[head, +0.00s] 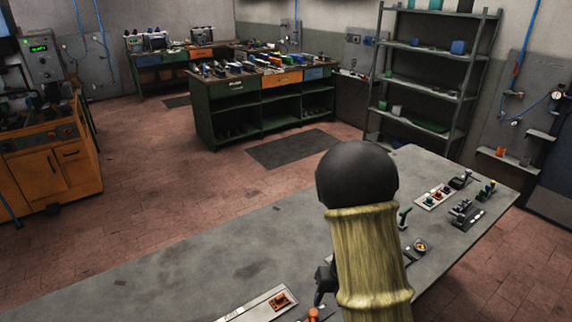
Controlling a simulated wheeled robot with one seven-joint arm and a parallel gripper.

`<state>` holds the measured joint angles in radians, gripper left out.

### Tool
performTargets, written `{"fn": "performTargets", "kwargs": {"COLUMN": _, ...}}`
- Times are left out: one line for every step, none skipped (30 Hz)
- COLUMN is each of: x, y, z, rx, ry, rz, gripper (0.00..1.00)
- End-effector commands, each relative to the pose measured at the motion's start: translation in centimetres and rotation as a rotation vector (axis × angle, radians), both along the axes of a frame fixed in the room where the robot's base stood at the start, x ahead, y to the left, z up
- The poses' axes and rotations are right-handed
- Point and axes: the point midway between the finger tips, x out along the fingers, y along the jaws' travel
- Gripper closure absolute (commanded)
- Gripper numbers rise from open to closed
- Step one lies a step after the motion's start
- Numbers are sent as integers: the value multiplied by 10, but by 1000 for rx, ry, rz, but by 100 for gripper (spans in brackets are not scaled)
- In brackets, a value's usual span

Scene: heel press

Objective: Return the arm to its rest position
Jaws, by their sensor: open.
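My arm, in a yellowish sleeve with a black rounded joint, rises in front of the grey workbench (190,265) in the head view. My gripper (321,288) shows only in part as a dark shape at the left edge of the sleeve, low over the bench. It is open, and I see nothing held in it. The arm hides much of the gripper and the bench behind it. A plate with an orange-red part (280,300) lies on the bench left of the gripper. An orange knob (313,315) shows just below it at the picture's bottom edge.
Small fixtures with red and green knobs (434,197) and dark levers (466,212) stand on the bench's right end. The bench's left part is clear. Behind are a green cabinet (228,118), shelves (425,82) and an orange cabinet (50,165), with open floor between.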

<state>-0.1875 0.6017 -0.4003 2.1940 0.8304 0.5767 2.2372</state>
Motion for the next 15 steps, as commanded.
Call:
{"fn": "performTargets", "kwargs": {"x": -1, "y": 0, "z": 2, "rx": 0, "ry": -6, "rz": 23, "gripper": 51}}
{"fn": "performTargets", "kwargs": {"x": -2, "y": 0, "z": 3, "rx": -1, "ry": -10, "rz": 47, "gripper": 51}}
{"fn": "performTargets", "kwargs": {"x": -4, "y": 1, "z": 5, "rx": -2, "ry": -19, "rz": 91, "gripper": 51}}
{"fn": "performTargets", "kwargs": {"x": -5, "y": 2, "z": 8, "rx": -2, "ry": -28, "rz": 132, "gripper": 51}}
{"fn": "performTargets", "kwargs": {"x": -7, "y": 2, "z": 10, "rx": -4, "ry": -37, "rz": 182, "gripper": 51}}
{"fn": "performTargets", "kwargs": {"x": -10, "y": 3, "z": 14, "rx": -7, "ry": -53, "rz": 258, "gripper": 51}}
{"fn": "performTargets", "kwargs": {"x": -13, "y": 3, "z": 17, "rx": -9, "ry": -66, "rz": 323, "gripper": 51}}
{"fn": "performTargets", "kwargs": {"x": -15, "y": 4, "z": 20, "rx": -11, "ry": -78, "rz": 393, "gripper": 51}}
{"fn": "performTargets", "kwargs": {"x": -19, "y": 5, "z": 24, "rx": -15, "ry": -97, "rz": 489, "gripper": 51}}
{"fn": "performTargets", "kwargs": {"x": -22, "y": 5, "z": 28, "rx": -21, "ry": -112, "rz": 565, "gripper": 51}}
{"fn": "performTargets", "kwargs": {"x": -25, "y": 6, "z": 31, "rx": -25, "ry": -128, "rz": 639, "gripper": 51}}
{"fn": "performTargets", "kwargs": {"x": -29, "y": 6, "z": 35, "rx": -31, "ry": -146, "rz": 740, "gripper": 51}}
{"fn": "performTargets", "kwargs": {"x": -31, "y": 7, "z": 38, "rx": -35, "ry": -160, "rz": 814, "gripper": 51}}
{"fn": "performTargets", "kwargs": {"x": -34, "y": 7, "z": 42, "rx": -41, "ry": -175, "rz": 890, "gripper": 51}}
{"fn": "performTargets", "kwargs": {"x": -38, "y": 8, "z": 46, "rx": -49, "ry": -194, "rz": 990, "gripper": 51}}
